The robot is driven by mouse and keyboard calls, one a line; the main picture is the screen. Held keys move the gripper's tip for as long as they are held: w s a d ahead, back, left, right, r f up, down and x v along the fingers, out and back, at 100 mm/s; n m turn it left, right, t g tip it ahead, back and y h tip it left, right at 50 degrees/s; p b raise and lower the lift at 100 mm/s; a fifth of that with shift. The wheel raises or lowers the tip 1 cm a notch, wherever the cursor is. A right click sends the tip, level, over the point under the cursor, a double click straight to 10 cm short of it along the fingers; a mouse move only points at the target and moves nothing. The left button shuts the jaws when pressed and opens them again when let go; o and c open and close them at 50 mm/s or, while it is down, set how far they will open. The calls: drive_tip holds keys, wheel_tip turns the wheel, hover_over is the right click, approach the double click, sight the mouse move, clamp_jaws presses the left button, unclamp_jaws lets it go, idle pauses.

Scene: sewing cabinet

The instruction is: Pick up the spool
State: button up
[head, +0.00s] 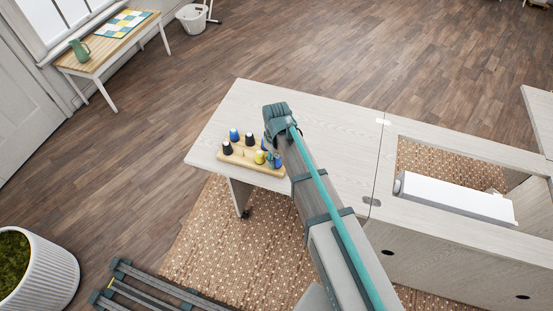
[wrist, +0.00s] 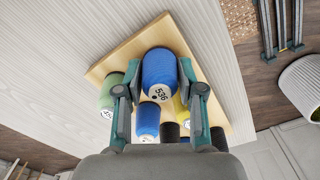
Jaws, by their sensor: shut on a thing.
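A blue spool (wrist: 159,70) with a white end marked 536 sits between the two fingers of my gripper (wrist: 160,82) in the wrist view. The gripper is shut on it. It looks larger than the spools around it; I cannot tell whether it is clear of the wooden board (wrist: 118,68) beneath. In the head view my gripper (head: 270,138) is at the right end of the board (head: 235,158), and my arm hides much of the held spool.
Close by on the board are a green spool (wrist: 107,98), another blue spool (wrist: 147,122), a yellow spool (wrist: 181,112) and dark spools (wrist: 215,138). The board lies on a pale cabinet top (head: 330,130), with free surface behind. An opening with a white block (head: 455,198) is at right.

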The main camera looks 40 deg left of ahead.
wheel_tip(320, 180, up, 3)
drive_tip(key=shift+f+p, duration=0.2)
drive_tip(key=shift+p, duration=0.45)
drive_tip(key=s+d+r+p, duration=0.5)
drive_tip(key=s+d+r, duration=0.3)
drive_tip(key=d+r, duration=0.2)
drive_tip(key=shift+s+d, duration=0.4)
drive_tip(key=shift+d, duration=0.05)
drive_tip(key=shift+f, duration=0.1)
